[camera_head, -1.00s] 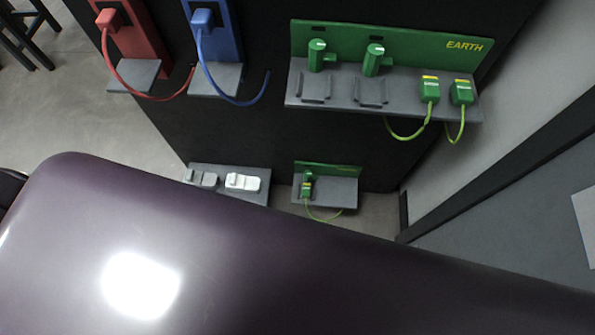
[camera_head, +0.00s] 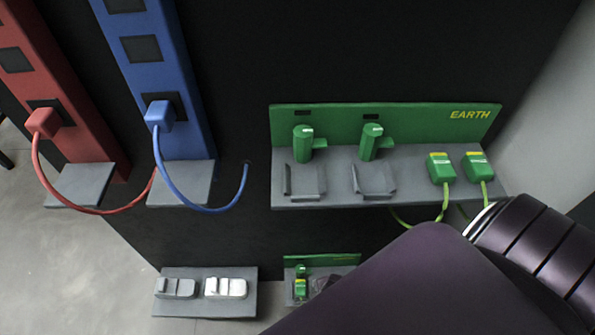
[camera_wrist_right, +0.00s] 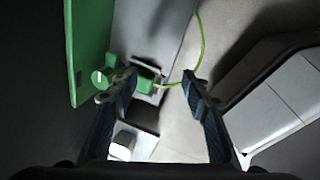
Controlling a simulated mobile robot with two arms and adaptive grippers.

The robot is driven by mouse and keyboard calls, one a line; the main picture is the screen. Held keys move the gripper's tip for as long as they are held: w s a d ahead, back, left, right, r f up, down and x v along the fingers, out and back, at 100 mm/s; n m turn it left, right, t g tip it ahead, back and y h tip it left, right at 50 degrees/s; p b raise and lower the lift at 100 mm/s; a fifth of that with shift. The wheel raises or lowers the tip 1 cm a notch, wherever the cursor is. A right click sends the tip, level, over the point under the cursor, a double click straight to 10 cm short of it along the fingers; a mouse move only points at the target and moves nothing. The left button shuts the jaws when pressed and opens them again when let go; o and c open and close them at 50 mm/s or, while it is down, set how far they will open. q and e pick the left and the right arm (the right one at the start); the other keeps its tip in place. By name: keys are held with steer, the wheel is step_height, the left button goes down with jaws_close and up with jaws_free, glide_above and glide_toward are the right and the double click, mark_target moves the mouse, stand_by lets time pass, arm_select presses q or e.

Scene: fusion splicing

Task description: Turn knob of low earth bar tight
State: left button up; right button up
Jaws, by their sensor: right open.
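The low earth bar (camera_head: 335,260) is a green strip over a grey shelf at the bottom of the head view. Its green knob (camera_head: 300,270) stands at the left, just behind a green plug with a yellow band (camera_head: 301,288). In the right wrist view, the bar (camera_wrist_right: 88,45) runs down the left. The round knob with a white mark (camera_wrist_right: 101,78) shows by the left fingertip, beside the plug (camera_wrist_right: 146,78). Contact cannot be told. My left gripper is out of view.
The upper EARTH bar (camera_head: 385,125) with two knobs and two plugs stands above. A grey shelf with light blocks (camera_head: 205,300) is left of the low bar. Red (camera_head: 85,140) and blue (camera_head: 180,60) posts carry cabled plugs. My right arm covers the lower right.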

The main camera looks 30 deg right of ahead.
mark_target(300, 270)
steer(key=w+n+b, duration=0.3)
steer(key=n, duration=0.2)
steer(key=w+n+b, duration=0.3)
steer(key=n, duration=0.3)
steer(key=w+r+n+t+h+b, duration=0.1)
steer(key=w+n+b, duration=0.3)
steer(key=n, duration=0.2)
steer(key=shift+a, duration=0.2)
steer(key=b+x, duration=0.2)
steer(key=x, duration=0.2)
steer(key=shift+w+f, duration=0.2)
steer(key=shift+f, duration=0.35)
arm_select(q)
steer(key=w+r+t, duration=0.1)
steer(key=w+r, duration=0.3)
steer(key=r, duration=1.2)
steer(key=shift+t, duration=0.3)
arm_select(e)
steer(key=shift+d, duration=0.1)
arm_select(q)
steer(key=shift+d, duration=0.1)
arm_select(e)
steer(key=shift+c, duration=0.5)
steer(key=c, duration=1.1)
